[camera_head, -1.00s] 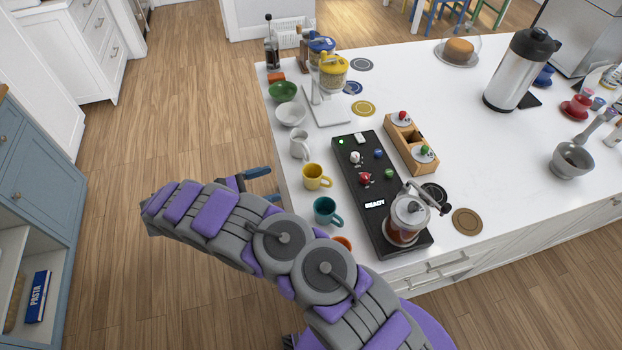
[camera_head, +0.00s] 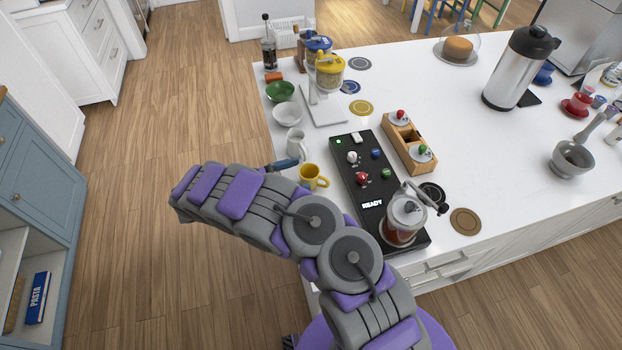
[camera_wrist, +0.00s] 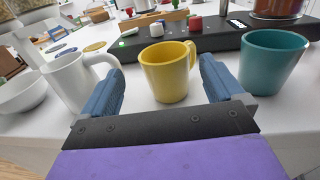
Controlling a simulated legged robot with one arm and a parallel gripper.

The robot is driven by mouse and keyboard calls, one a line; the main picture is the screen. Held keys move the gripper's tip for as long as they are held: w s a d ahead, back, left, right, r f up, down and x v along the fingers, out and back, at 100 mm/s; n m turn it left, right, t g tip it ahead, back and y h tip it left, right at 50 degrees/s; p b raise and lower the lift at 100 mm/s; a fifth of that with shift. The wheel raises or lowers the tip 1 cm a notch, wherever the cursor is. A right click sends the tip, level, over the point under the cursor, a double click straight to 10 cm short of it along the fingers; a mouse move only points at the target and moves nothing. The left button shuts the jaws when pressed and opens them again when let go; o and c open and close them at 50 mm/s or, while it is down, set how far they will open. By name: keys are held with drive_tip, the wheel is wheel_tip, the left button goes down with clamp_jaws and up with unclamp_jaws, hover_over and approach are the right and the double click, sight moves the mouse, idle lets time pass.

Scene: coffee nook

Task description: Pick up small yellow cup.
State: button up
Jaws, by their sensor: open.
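The small yellow cup (camera_head: 310,177) stands upright on the white counter, left of the black coffee machine base. In the wrist view the yellow cup (camera_wrist: 168,70) is centred just beyond my gripper (camera_wrist: 165,92), between the lines of its two blue fingers, with its handle to the right. The fingers are open and hold nothing. In the head view one blue finger of my gripper (camera_head: 284,164) shows left of the cup. The rest of the gripper is hidden behind my arm.
A white cup (camera_wrist: 75,82) stands close by the left finger. A teal cup (camera_wrist: 270,62) stands just right of the right finger. The black machine base (camera_head: 362,185) with a glass pot (camera_head: 402,217) lies behind the cups.

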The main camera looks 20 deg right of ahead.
sight(318, 172)
drive_tip(key=shift+s+d+f+b, duration=0.1)
drive_tip(key=shift+d+b, duration=0.15)
drive_tip(key=shift+d, duration=0.9)
drive_tip(key=shift+d+f+b, duration=0.1)
drive_tip(key=shift+d+b, duration=0.1)
drive_tip(key=shift+d, duration=0.95)
drive_tip(key=c, duration=1.1)
drive_tip(key=shift+c, duration=0.3)
